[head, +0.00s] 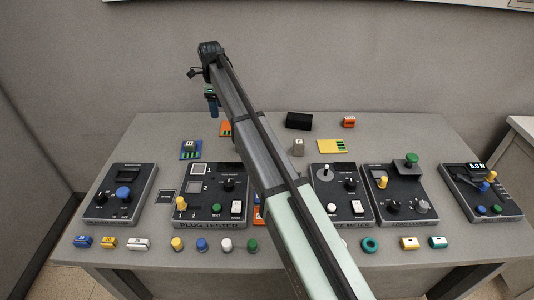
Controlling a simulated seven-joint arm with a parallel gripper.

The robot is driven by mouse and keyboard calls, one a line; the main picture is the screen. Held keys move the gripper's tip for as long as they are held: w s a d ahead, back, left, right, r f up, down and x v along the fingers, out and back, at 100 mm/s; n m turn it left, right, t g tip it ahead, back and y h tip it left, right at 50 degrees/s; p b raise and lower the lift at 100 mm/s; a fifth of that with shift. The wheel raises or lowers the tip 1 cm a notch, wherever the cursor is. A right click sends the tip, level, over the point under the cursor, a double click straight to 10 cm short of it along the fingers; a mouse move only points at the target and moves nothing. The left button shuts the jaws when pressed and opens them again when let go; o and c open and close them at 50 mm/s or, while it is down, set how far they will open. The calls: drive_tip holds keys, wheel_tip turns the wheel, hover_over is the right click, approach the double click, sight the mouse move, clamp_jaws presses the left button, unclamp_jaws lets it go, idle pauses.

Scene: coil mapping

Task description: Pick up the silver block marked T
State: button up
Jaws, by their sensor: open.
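A small grey block (297,147) stands on the back middle of the table, just right of my arm. Another pale block (189,145) sits on a blue card at the back left. A silver-white piece (138,243) lies at the front left edge, right of a yellow one. Any letters on these are too small to read, so I cannot tell which is marked T. My gripper (212,108) hangs at the far end of my arm, above the back left of the table and apart from these blocks. It is open; its fingertips are small and unclear.
A plug tester (211,195) and other dark instrument panels with knobs line the middle. A black box (298,121), an orange block (349,121) and a yellow card (332,146) are at the back. Coloured small parts line the front edge. My arm hides the table's centre.

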drive_tip(key=s+d+m, duration=0.1)
drive_tip(key=s+d, duration=0.2)
drive_tip(key=d, duration=0.5)
drive_tip(key=s+d+m, duration=0.1)
drive_tip(key=s+d, duration=0.2)
drive_tip(key=d, duration=0.6)
drive_tip(key=s+f+n, duration=0.1)
drive_tip(key=f, duration=0.1)
drive_tip(key=s+f+n, duration=0.1)
drive_tip(key=f, duration=0.2)
drive_tip(key=s+f, duration=0.1)
drive_tip(key=f, duration=0.2)
drive_tip(key=shift+s+d+n, duration=0.1)
drive_tip(key=shift+d+n, duration=0.25)
drive_tip(key=shift+n, duration=0.05)
drive_tip(key=shift+w+d+f, duration=0.1)
drive_tip(key=shift+d+f, duration=0.05)
drive_tip(key=shift+f, duration=0.75)
drive_tip(key=shift+w+d+f, duration=0.1)
drive_tip(key=shift+d+f, duration=0.1)
drive_tip(key=shift+f, duration=0.75)
drive_tip(key=shift+d+f, duration=0.15)
drive_tip(key=shift+f, duration=0.75)
drive_tip(key=shift+c, duration=0.3)
drive_tip(key=c, duration=1.1)
